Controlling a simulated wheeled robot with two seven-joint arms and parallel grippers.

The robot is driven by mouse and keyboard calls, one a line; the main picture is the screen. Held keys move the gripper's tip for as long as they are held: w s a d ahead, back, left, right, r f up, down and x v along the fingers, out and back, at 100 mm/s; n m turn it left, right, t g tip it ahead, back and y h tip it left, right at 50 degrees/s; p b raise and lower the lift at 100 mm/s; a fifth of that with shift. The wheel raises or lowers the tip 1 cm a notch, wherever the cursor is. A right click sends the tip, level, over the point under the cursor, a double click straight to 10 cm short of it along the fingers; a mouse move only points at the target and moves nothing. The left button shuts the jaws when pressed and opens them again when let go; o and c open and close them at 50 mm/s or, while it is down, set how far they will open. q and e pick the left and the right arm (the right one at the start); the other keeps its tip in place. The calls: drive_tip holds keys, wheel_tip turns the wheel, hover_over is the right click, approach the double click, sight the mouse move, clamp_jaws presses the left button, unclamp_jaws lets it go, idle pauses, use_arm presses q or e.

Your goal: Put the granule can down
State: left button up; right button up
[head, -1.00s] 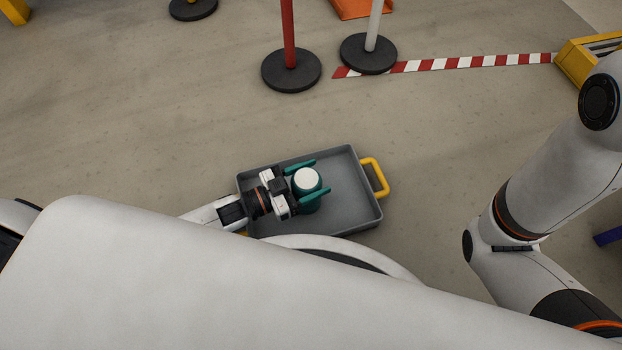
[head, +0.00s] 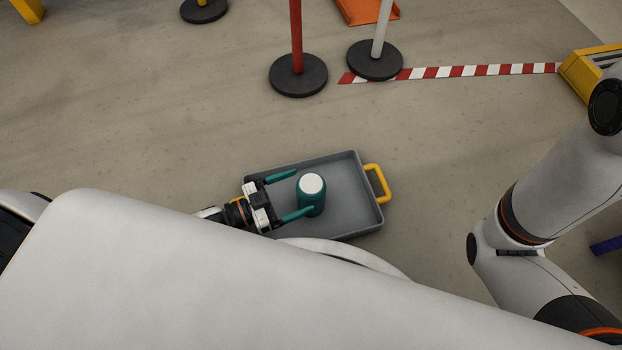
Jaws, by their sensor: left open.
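The granule can (head: 312,196) is teal with a white lid. It stands upright in the grey tray (head: 352,190), which has yellow handles. My left gripper (head: 294,196) is open, its two teal fingers pointing right toward the can. The fingertips are just left of the can, the lower one close to its side; whether it touches I cannot tell. My right arm shows at the right, but its gripper is out of view.
A red post on a black base (head: 298,76) and a white post on a black base (head: 374,60) stand beyond the tray. A red-and-white striped tape (head: 460,71) lies on the floor. The floor around the tray's far side is clear.

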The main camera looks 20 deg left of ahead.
use_arm(q)
drive_tip(key=p+v, duration=0.2)
drive_tip(key=v, duration=0.4)
drive_tip(key=shift+a, duration=0.15)
